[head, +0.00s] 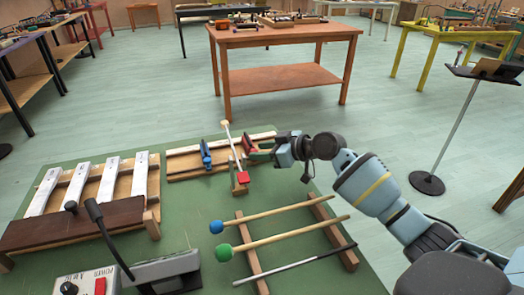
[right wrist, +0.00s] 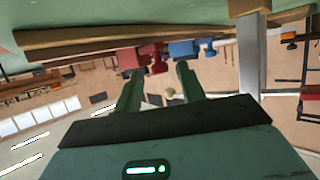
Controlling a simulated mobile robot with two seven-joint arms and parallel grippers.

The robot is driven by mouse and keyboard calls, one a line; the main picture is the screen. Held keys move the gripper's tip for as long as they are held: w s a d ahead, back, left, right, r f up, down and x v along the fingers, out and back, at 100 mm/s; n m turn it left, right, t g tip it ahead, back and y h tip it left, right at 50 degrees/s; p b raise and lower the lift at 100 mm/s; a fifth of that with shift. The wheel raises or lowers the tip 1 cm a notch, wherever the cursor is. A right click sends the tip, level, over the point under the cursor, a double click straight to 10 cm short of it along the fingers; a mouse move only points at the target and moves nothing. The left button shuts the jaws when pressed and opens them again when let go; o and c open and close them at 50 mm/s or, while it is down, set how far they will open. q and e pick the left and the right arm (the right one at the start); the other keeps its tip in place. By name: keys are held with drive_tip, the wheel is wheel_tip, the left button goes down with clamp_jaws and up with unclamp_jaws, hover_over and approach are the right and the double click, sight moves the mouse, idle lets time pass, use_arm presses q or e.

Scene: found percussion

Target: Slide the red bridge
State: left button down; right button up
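The red bridge (head: 260,149) is on the long wooden board (head: 184,164), near its right end. The blue bridge (head: 206,153) stands further left on the same board. My right gripper (head: 262,155) reaches in from the right and is at the red bridge, partly hiding it. In the right wrist view its two green fingers (right wrist: 159,70) are apart. The red bridge (right wrist: 134,57) lies just beyond the tips, with its knob between them and its body towards the left finger. Contact cannot be told. The blue bridge (right wrist: 184,49) is behind it. My left gripper is out of view.
Mallets with blue (head: 216,227) and green (head: 223,252) heads lie on a rack in front. White bars (head: 78,187) are at left, a grey switch box (head: 165,272) below.

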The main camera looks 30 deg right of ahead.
drive_tip(key=shift+w+f, duration=0.1)
drive_tip(key=shift+c, duration=0.4)
drive_tip(key=c, duration=0.7)
clamp_jaws()
drive_tip(key=shift+a, duration=0.1)
drive_tip(key=shift+w+a+p, duration=0.15)
drive_tip(key=shift+a+p, duration=0.1)
drive_tip(key=shift+a, duration=0.35)
drive_tip(key=shift+w+a+p, duration=0.15)
drive_tip(key=shift+a+p, duration=0.05)
drive_tip(key=shift+a, duration=0.4)
